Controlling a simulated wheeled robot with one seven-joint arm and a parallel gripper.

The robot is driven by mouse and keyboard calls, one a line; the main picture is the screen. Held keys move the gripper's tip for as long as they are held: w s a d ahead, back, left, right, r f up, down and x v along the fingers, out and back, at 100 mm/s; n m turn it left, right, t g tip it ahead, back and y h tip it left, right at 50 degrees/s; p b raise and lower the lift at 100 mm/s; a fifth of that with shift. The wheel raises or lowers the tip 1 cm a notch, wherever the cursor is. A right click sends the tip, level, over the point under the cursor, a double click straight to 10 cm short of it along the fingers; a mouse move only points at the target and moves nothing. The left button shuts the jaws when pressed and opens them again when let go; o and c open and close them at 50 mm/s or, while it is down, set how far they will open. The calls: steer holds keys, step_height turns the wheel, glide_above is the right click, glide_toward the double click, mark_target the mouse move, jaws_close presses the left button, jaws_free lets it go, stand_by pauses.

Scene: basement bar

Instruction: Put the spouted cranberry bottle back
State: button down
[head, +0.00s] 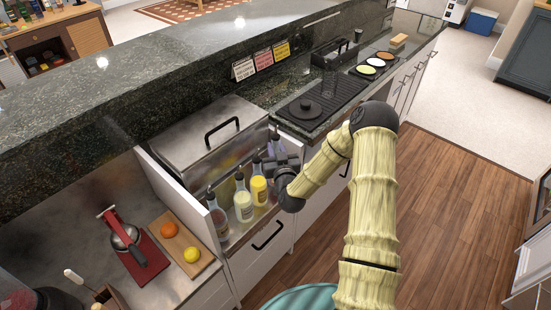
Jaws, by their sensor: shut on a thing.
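My gripper (277,161) is low over the right end of an open bottle well (229,243) in the counter front. It is shut on a bottle that is mostly hidden by the gripper and wrist. No red contents show, so I cannot confirm from its colour that it is the cranberry bottle. I cannot tell whether the held bottle touches the well floor.
A steel lidded bin (205,140) stands behind the bottles. On the left are a red juicer stand (146,258) and a board (181,245) with an orange and a lemon. A teal round seat (302,298) is below.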

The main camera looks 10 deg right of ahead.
steer(key=shift+f, duration=2.2)
steer(key=c, duration=1.2)
jaws_free()
steer(key=shift+c, duration=0.2)
steer(key=shift+s, duration=0.1)
steer(key=s+b, duration=0.1)
steer(key=s, duration=1.1)
steer(key=shift+b, duration=0.3)
steer(key=shift+w, duration=0.1)
